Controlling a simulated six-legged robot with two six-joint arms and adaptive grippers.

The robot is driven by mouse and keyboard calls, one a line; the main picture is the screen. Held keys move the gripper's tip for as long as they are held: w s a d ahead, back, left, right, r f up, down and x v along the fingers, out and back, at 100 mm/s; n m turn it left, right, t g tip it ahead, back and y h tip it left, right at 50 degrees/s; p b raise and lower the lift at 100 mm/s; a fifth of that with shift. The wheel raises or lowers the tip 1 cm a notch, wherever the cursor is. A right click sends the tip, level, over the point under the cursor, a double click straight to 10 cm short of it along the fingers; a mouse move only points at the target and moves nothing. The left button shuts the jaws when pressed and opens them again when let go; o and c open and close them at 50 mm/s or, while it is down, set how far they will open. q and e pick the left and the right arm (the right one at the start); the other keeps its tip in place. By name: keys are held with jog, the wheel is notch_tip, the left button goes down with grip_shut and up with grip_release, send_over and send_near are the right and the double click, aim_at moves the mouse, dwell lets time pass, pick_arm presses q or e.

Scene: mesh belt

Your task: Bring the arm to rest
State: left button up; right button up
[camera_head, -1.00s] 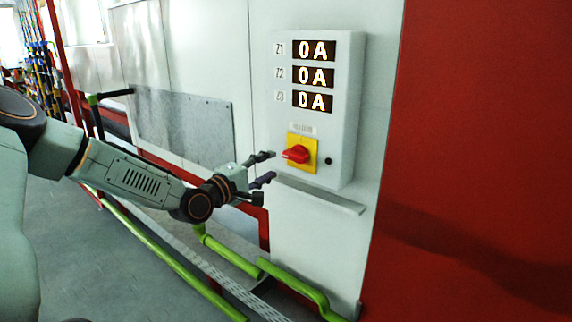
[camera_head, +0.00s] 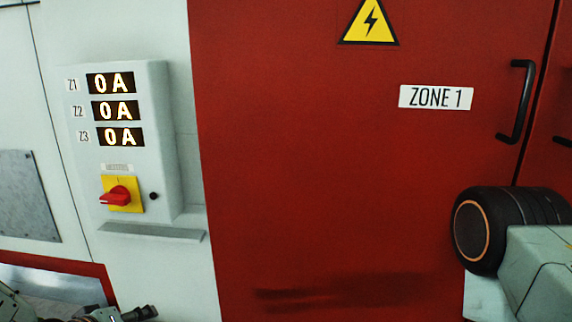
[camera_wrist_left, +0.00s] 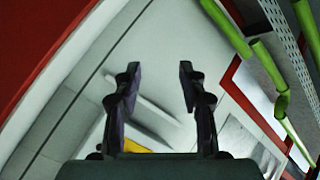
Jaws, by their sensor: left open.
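My left gripper (camera_wrist_left: 160,85) is open and empty in the left wrist view, its two dark fingers apart. In the head view my left gripper (camera_head: 135,314) shows only partly at the bottom left edge, below the switch box and clear of it. The red rotary switch (camera_head: 118,195) sits on a yellow plate (camera_head: 132,187) on the pale switch box (camera_head: 155,130). Its handle lies roughly sideways. The displays Z1 (camera_head: 110,83), Z2 (camera_head: 115,110) and Z3 (camera_head: 121,137) each read 0 A. My right gripper is out of view.
A grey ledge (camera_head: 152,232) juts out under the switch box. Green pipes (camera_wrist_left: 270,65) show in the wrist view.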

pick_arm(q)
jog(key=s+d+f+m+g, duration=0.2)
jog(key=s+f, duration=0.3)
jog(key=s, duration=0.5)
jog(key=s+d+f+m+g+y, duration=0.1)
jog(key=s+d+f+m+g, duration=0.1)
jog(key=s+f, duration=0.4)
jog(key=s+d+f+m+g, duration=0.3)
jog(key=s+f+g, duration=0.2)
jog(key=s, duration=1)
jog(key=shift+s+d+f+g+y, duration=0.25)
jog(key=shift+g+y, duration=0.05)
jog(key=shift+g, duration=0.2)
